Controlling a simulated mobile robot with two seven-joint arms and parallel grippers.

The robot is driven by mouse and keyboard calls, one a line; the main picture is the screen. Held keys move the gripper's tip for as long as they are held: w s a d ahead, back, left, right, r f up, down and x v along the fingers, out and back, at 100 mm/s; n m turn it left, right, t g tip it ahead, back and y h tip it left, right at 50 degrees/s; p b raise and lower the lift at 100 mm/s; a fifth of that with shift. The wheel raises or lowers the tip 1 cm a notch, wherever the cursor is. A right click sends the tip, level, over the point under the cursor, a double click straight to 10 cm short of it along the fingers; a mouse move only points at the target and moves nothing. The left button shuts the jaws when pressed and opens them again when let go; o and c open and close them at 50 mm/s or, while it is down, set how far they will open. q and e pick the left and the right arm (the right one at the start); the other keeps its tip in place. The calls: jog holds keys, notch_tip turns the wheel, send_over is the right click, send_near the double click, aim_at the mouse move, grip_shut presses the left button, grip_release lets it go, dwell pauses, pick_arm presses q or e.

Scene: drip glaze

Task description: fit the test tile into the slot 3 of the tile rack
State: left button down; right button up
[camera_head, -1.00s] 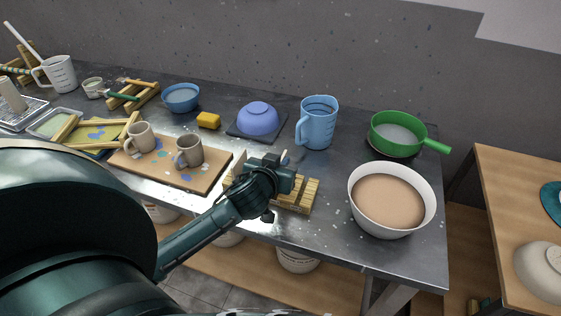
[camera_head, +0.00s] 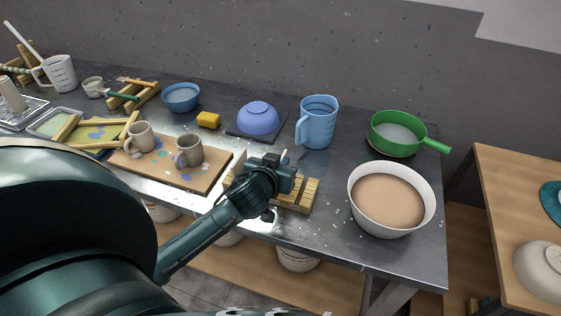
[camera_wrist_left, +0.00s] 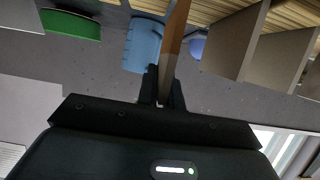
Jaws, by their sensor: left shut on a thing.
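My left gripper (camera_head: 284,172) is over the wooden tile rack (camera_head: 302,196) near the front of the dark table and hides much of it. In the left wrist view, the gripper (camera_wrist_left: 164,90) is shut on the test tile (camera_wrist_left: 174,42), a thin slab with an orange-brown face, seen nearly edge-on. The tile reaches toward the rack's wooden slats (camera_wrist_left: 220,12). Grey tiles (camera_wrist_left: 238,42) stand in the rack beside it, apart from it. I cannot tell whether the held tile is in a slot. My right gripper is not in view.
A white basin (camera_head: 425,205) stands right of the rack, and a board with two mugs (camera_head: 190,150) lies to its left. Bare table lies in front of the jug.

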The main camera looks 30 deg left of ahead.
pick_arm(q)
jog(key=shift+f+b, duration=0.55)
jog(key=shift+f, duration=0.25)
jog(key=shift+f, duration=0.6)
dwell(0.8)
dwell(0.6)
jog(key=c, duration=1.5)
grip_release()
jog(key=shift+p+v, duration=0.45)
jog(key=shift+v, duration=2.55)
